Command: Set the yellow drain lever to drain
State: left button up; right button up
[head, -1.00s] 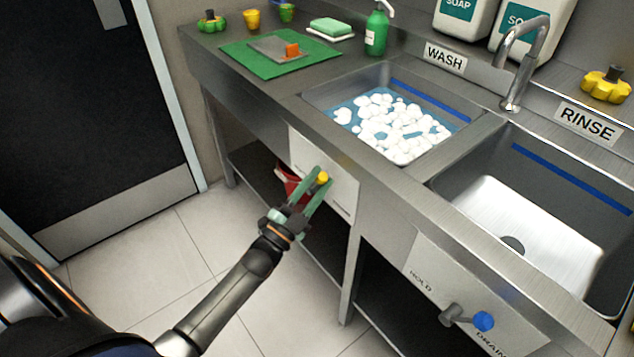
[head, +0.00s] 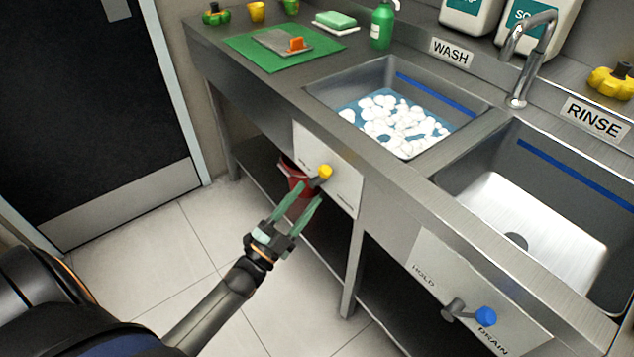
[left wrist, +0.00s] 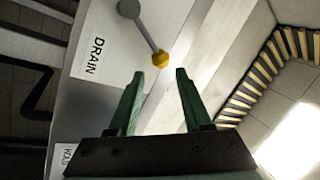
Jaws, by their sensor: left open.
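The yellow drain lever (head: 325,171) is on the white panel (head: 343,190) under the wash sink. It has a grey arm and a yellow knob. My left gripper (head: 300,202) is open and empty, below the knob and apart from it. In the left wrist view the yellow knob (left wrist: 162,59) lies just beyond the gap between the open fingertips (left wrist: 160,75). I cannot tell which mark the lever points to. My right gripper is not in view.
The wash sink (head: 345,75) holds blue water with white foam. A blue-knobbed lever (head: 485,316) is on the panel under the rinse sink. A red bucket (head: 296,178) is behind the wash panel, under the counter. The tiled floor at left is clear.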

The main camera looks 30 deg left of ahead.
pick_arm(q)
jog(key=v, duration=0.6)
jog(key=shift+s, duration=0.1)
dwell(0.3)
